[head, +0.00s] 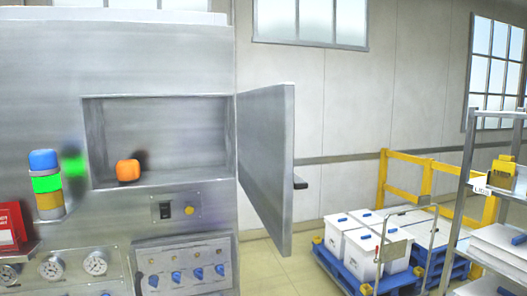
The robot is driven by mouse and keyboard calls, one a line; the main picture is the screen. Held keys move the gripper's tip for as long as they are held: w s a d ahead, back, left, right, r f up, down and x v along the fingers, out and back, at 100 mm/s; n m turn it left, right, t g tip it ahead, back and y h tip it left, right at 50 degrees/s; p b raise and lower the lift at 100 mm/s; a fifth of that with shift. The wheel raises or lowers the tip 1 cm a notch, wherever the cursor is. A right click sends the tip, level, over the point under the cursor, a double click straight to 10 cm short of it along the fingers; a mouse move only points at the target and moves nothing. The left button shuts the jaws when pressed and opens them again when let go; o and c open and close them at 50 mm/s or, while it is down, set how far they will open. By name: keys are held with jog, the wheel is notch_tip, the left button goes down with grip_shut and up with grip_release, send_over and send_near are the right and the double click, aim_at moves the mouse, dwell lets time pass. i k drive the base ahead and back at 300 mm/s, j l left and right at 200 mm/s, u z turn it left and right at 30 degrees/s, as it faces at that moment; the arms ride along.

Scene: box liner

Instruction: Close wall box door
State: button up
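The wall box (166,98) is a rectangular recess in a grey metal cabinet, left of centre in the head view. Its grey metal door (268,158) is hinged on the recess's right side and stands wide open, swung out toward me. A small dark handle (300,182) sticks out at the door's free edge. An orange rounded object (128,170) sits on the recess floor at the left. My gripper is not in view, so its place relative to the door cannot be told.
White boxes (362,250) on a blue pallet, a yellow barrier (408,172) and a metal shelf rack (490,195) stand at right. Some floor shows below the door.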

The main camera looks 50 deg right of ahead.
aim_at(265, 116)
jog(key=k+l, duration=0.1)
jog(key=l, duration=0.55)
jog(key=k+l, duration=0.1)
jog(key=l, duration=0.6)
